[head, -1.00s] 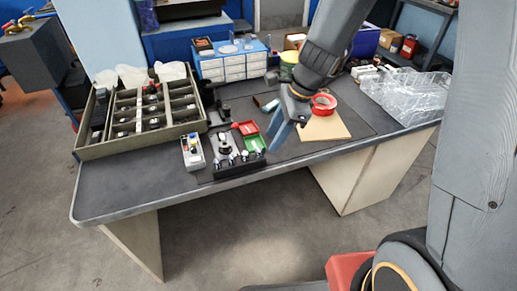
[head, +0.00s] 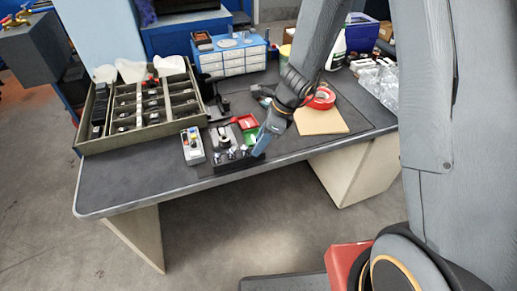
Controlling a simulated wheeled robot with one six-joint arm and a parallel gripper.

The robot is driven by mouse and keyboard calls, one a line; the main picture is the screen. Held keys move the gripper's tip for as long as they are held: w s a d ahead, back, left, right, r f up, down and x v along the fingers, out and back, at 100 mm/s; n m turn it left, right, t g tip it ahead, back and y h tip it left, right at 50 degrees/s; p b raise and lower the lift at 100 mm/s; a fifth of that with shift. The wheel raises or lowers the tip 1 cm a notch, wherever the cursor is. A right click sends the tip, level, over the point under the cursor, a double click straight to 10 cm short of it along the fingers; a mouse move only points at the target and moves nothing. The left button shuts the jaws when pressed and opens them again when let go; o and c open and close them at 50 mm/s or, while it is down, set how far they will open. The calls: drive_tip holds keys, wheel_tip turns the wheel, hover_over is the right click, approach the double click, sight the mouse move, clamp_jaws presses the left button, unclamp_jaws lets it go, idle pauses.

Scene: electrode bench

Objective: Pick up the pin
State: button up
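My gripper (head: 260,144), with blue fingers, is over the front edge of the bench, just right of a low dark rack (head: 222,167). The fingers overlap the rack's right end in this view. I cannot tell whether they touch anything or how far apart they are. Several small pale, blue-tinted pieces (head: 231,154) stand at the rack. They are too small for me to tell which is the pin, and the arm hides part of that area. A green tray (head: 250,136) lies just behind the fingers, partly covered.
A red tray (head: 247,122) and a grey box with coloured knobs (head: 193,146) are close by. A large compartment tray (head: 140,148) fills the left. The bench's front left is clear.

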clamp_jaws()
wheel_tip(320, 180, up, 10)
idle(0.7)
